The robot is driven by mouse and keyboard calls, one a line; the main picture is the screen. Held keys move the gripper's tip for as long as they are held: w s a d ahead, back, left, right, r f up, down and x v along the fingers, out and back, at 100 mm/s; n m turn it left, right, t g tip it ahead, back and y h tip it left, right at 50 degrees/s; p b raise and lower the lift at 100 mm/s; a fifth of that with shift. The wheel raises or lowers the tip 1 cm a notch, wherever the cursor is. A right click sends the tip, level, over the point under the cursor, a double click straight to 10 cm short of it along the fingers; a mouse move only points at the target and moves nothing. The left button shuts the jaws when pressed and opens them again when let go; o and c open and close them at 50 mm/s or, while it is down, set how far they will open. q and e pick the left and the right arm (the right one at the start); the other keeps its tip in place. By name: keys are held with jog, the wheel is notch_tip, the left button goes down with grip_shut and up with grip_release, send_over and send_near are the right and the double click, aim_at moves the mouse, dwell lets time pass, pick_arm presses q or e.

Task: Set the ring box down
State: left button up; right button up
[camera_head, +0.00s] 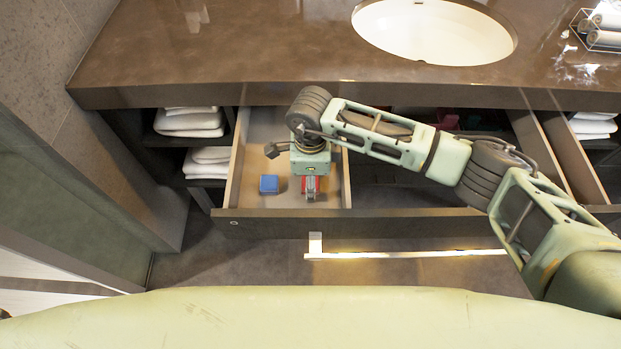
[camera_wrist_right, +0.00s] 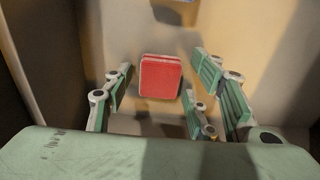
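A small red box (camera_head: 304,185), which I take to be the ring box, is in the left compartment of the open drawer (camera_head: 285,214). My right gripper (camera_head: 310,192) reaches down into the drawer above it and partly hides it. In the right wrist view the red box (camera_wrist_right: 160,77) shows between the spread fingers of my right gripper (camera_wrist_right: 158,97), with a gap on both sides. It appears to rest on the drawer floor. My left gripper is not in view.
A blue box (camera_head: 269,184) sits just left of the red one in the same compartment. Drawer walls stand close around my gripper. The countertop (camera_head: 250,45) with a sink (camera_head: 434,30) overhangs behind. Folded towels (camera_head: 190,122) lie on shelves at left.

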jog(key=shift+r, duration=0.25)
notch_tip(320, 180, up, 12)
jog(key=p, duration=0.6)
jog(key=shift+s+f, duration=0.1)
jog(key=shift+f, duration=0.05)
